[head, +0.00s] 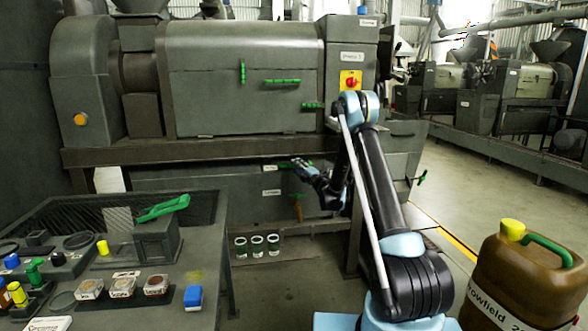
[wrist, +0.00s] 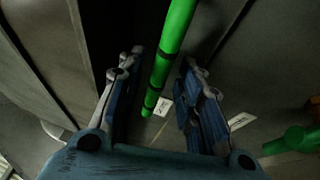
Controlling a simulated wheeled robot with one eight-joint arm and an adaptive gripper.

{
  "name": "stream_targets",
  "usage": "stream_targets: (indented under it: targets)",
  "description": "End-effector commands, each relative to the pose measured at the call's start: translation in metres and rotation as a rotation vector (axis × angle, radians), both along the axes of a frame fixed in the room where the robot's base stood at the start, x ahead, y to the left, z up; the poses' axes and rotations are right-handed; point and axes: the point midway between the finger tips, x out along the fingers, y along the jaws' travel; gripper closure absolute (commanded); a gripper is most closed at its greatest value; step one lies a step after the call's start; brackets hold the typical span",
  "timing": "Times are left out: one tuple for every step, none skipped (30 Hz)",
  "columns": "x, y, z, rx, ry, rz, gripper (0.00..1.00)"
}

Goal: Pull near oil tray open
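The dark grey oil tray front (head: 215,180) is under the press, with small white labels on it. A green bar handle (head: 284,166) shows at the tray front beside my gripper (head: 299,166), which partly covers it in the head view. In the wrist view a green bar (wrist: 172,45) runs between the two fingers of my gripper (wrist: 160,85). The fingers stand apart on either side of it, with visible gaps, so the gripper is open around the bar. The tray looks flush under the press; its exact edges are too dark to tell.
The press (head: 245,75) stands above, with more green handles. Another green handle (head: 420,177) sticks out at right. Three small jars (head: 257,246) stand below the tray. A cluttered bench (head: 200,245) is at front left, a brown jug (head: 530,275) at front right.

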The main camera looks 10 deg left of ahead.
Motion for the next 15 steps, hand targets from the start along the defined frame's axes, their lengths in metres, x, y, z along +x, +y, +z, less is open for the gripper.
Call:
stream_targets:
  targets:
    - [0.0005,0.0024,0.0006,0.001,0.001,0.001,0.67]
    - [0.0009,0.0034,0.0008,0.001,0.001,0.001,0.67]
    - [0.0010,0.0046,0.0010,0.001,0.001,0.001,0.67]
    - [0.0011,0.0053,0.0012,0.001,0.001,0.001,0.67]
    - [0.0011,0.0058,0.0013,0.001,0.001,0.001,0.67]
    - [0.0011,0.0066,0.0014,0.000,0.001,0.002,0.67]
    - [0.0010,0.0069,0.0014,0.000,0.001,0.002,0.67]
    - [0.0009,0.0072,0.0014,0.000,0.001,0.002,0.67]
    - [0.0009,0.0077,0.0013,0.000,0.000,0.003,0.67]
    - [0.0007,0.0080,0.0013,0.001,0.001,0.003,0.67]
    - [0.0007,0.0083,0.0012,0.001,0.001,0.003,0.67]
    - [0.0005,0.0086,0.0013,0.001,0.001,0.004,0.69]
    - [0.0004,0.0088,0.0013,0.001,0.001,0.004,0.76]
    - [0.0004,0.0091,0.0013,0.001,0.001,0.004,0.83]
    - [0.0003,0.0091,0.0013,0.001,0.001,0.004,0.92]
